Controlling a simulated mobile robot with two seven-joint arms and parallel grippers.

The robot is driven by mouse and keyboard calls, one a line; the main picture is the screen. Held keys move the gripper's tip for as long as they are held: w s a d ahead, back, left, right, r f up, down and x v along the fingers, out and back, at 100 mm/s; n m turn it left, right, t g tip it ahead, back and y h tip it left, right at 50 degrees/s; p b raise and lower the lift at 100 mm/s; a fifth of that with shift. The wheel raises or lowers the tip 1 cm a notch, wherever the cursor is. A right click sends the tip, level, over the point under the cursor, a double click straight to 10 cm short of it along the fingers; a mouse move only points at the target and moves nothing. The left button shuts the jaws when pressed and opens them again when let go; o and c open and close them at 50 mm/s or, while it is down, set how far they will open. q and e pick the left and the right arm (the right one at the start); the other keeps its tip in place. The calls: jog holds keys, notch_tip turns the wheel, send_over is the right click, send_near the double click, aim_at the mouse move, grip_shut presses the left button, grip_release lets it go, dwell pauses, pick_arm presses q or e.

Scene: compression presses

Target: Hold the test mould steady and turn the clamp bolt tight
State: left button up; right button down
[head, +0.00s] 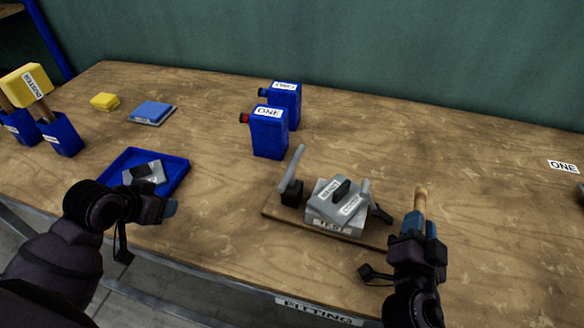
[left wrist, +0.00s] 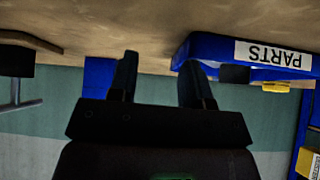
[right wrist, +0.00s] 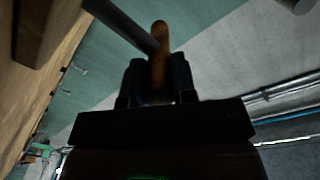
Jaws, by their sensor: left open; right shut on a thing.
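The test mould (head: 325,212) is a grey block with a labelled lid and a black handle. It sits on a wooden board (head: 275,209) at the front middle of the bench. A grey lever (head: 364,188) stands at its right side; I cannot make out the clamp bolt clearly. My right gripper (head: 424,226) is shut on a tan wooden handle (head: 420,198) right of the mould. In the right wrist view the handle (right wrist: 159,45) stands between the fingers, with a dark rod meeting it. My left gripper (head: 162,208) is open and empty by the blue tray's front edge, away from the mould.
The blue parts tray (head: 178,181) holds grey and black pieces. Two blue bottles (head: 268,135) stand behind the mould. A grey lever (head: 297,160) rises from a black block left of it. A blue slab (head: 152,112) and yellow block (head: 104,101) lie further left.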

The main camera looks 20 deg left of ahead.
pick_arm(q)
jog(key=w+d+h, duration=0.1)
jog(key=w+d, duration=0.1)
jog(key=d, duration=0.1)
jog(key=w+d+r+h, duration=0.1)
jog(key=w+d, duration=0.1)
jog(key=d, duration=0.1)
jog(key=w+d+r+g+h, duration=0.1)
jog(key=w+d, duration=0.2)
jog(key=shift+d+r, duration=0.1)
jog(key=shift+r, duration=0.1)
jog(key=w+d+r+m+g+h, duration=0.1)
jog(key=w+d+r+g+h, duration=0.2)
jog(key=d, duration=0.4)
jog(key=n+g+y, duration=0.1)
jog(key=g+y, duration=0.3)
send_near(297, 153)
jog(key=shift+x, duration=6.35)
jog(key=shift+s, duration=0.15)
jog(key=shift+c, duration=0.4)
grip_shut()
